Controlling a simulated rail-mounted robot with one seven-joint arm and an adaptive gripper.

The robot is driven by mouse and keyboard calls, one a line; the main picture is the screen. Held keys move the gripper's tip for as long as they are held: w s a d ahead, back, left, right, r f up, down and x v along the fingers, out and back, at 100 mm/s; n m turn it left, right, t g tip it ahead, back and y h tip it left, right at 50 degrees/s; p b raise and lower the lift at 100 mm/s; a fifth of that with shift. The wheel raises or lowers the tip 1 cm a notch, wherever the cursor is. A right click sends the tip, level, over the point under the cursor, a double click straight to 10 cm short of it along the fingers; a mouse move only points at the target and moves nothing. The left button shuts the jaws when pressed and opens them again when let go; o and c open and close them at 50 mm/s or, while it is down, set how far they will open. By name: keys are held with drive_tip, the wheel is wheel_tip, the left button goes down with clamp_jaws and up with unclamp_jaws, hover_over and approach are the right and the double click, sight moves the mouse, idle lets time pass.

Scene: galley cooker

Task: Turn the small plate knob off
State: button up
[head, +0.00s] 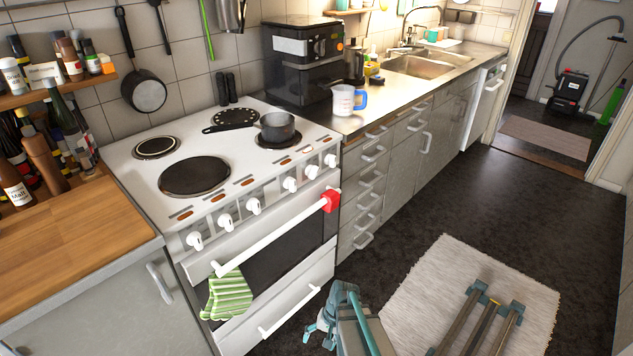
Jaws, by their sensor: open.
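The white cooker (125,180) stands at the left middle, with several white knobs along its sloping front panel. They include the leftmost knob (194,240), a middle knob (253,206) and the rightmost knob (331,160). Their turn positions and markings are too small to read. A small plate (157,147) is bare at the back left, beside a large dark plate (195,176). A grey pot (277,126) covers much of another plate (262,141). My gripper (318,328) is open, low in front of the cooker, apart from the knobs, and partly hidden by my arm.
A wooden worktop (70,245) adjoins at left. A measuring jug (344,100) stands right. The floor beside the rug (530,285) is clear.

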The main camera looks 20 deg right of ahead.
drive_tip(key=w+d+r+m+t+y+b, duration=0.15)
drive_tip(key=w+d+r+m+t, duration=0.45)
drive_tip(key=w, duration=0.7)
drive_tip(key=m+t+y+b, duration=0.1)
drive_tip(key=m+t+b, duration=0.2)
drive_tip(key=m+t, duration=0.75)
approach(316, 174)
drive_tip(key=shift+n, duration=0.25)
drive_tip(key=p+x, duration=0.1)
drive_tip(key=x, duration=0.8)
drive_tip(key=shift+w+a, duration=0.1)
drive_tip(key=shift+w, duration=0.3)
drive_tip(key=shift+c, duration=0.3)
drive_tip(key=c, duration=1.1)
